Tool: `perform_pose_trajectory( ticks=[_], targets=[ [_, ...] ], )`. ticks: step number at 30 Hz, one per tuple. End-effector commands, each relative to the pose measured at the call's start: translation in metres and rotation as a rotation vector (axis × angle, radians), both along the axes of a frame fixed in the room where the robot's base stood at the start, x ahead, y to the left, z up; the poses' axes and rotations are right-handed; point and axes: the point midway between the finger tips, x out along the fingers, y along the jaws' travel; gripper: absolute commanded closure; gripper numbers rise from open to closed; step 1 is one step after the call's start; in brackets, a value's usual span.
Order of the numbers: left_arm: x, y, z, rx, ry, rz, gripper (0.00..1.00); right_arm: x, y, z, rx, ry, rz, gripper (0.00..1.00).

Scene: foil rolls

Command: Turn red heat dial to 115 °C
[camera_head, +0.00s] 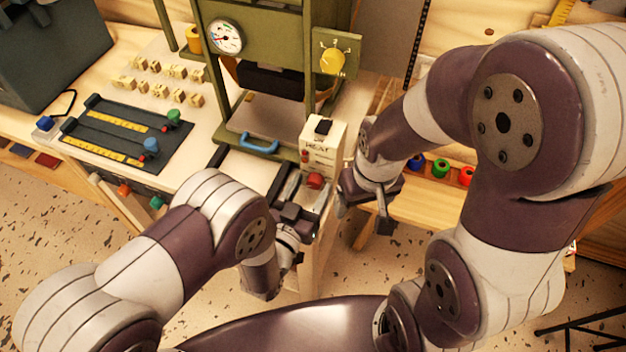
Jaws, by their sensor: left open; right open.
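The red heat dial (315,180) is a small red knob low on the front of a cream box marked HEAT (322,140). The dial's setting is too small to read from here. My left gripper (304,192) is open just in front of the box, its fingers pointing toward the dial. The dial shows beside and partly between the fingers; I cannot tell whether they touch it. My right gripper (366,214) is open and empty, to the right of the box and apart from the dial.
A green press frame (266,30) with a round gauge (226,36) and a yellow knob (332,60) stands behind. A blue handle (259,145) is left of the box. A slider panel (125,130) and letter blocks lie left. Coloured rolls (440,168) sit right.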

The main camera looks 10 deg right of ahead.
Motion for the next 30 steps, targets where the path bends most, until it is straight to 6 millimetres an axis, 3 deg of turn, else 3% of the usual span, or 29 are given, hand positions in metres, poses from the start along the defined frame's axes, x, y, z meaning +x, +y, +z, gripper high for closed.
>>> perform_pose_trajectory(
  ticks=[4, 5, 9, 10, 20, 30],
  targets=[
    [0.0, 0.0, -0.0001, 0.0, 0.0, 0.0, 0.4, -0.0001, 0.0, -0.0001, 0.0, 0.0, 0.0, 0.18],
    [0.0, -0.0001, 0.0, 0.0, 0.0, 0.0, 0.47, -0.0001, 0.0, -0.0001, 0.0, 0.0, 0.0, 0.18],
    [0.0001, -0.0002, 0.0, 0.0, 0.0, 0.0, 0.92, 0.0, 0.0, -0.0001, 0.0, 0.0, 0.0, 0.18],
    [0.0001, -0.0002, 0.0, 0.0, 0.0, 0.0, 0.96, 0.0, 0.0, -0.0001, 0.0, 0.0, 0.0, 0.18],
    [0.0, -0.0003, 0.0004, 0.032, -0.022, -0.001, 0.96, 0.0, 0.0, 0.0007, 0.0, 0.0, 0.0, 0.18],
    [0.0002, -0.0004, 0.0016, 0.224, -0.152, 0.0, 0.96, 0.0, 0.0, 0.004, 0.0, 0.0, 0.0, 0.18]
  ],
)
